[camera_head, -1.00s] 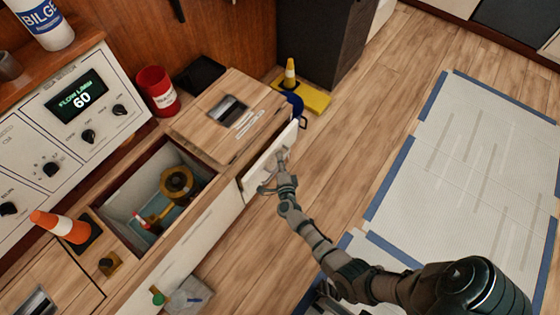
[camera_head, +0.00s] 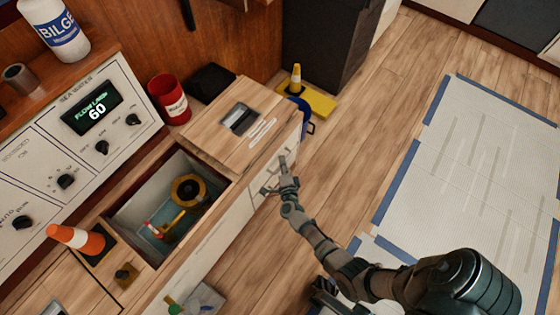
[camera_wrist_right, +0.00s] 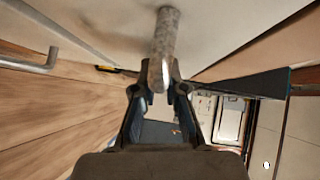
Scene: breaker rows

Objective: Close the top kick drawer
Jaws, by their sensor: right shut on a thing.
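The top kick drawer's pale front (camera_head: 291,146) is on the end of the low wooden cabinet in the head view. It appears flush or nearly flush with the cabinet; a small gap cannot be ruled out. My right gripper (camera_head: 284,178) is at this front. In the right wrist view, my right gripper (camera_wrist_right: 160,86) is shut on the drawer's round metal bar handle (camera_wrist_right: 166,38), which stands between its fingertips. The fingers and arm hide part of the front in the head view. My left gripper is not in view.
An open-topped bin (camera_head: 150,205) in the cabinet holds a yellow-black round item. A traffic cone (camera_head: 75,238), red can (camera_head: 168,98) and control panel (camera_head: 90,130) stand left. A yellow base with a cone (camera_head: 308,100) lies behind.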

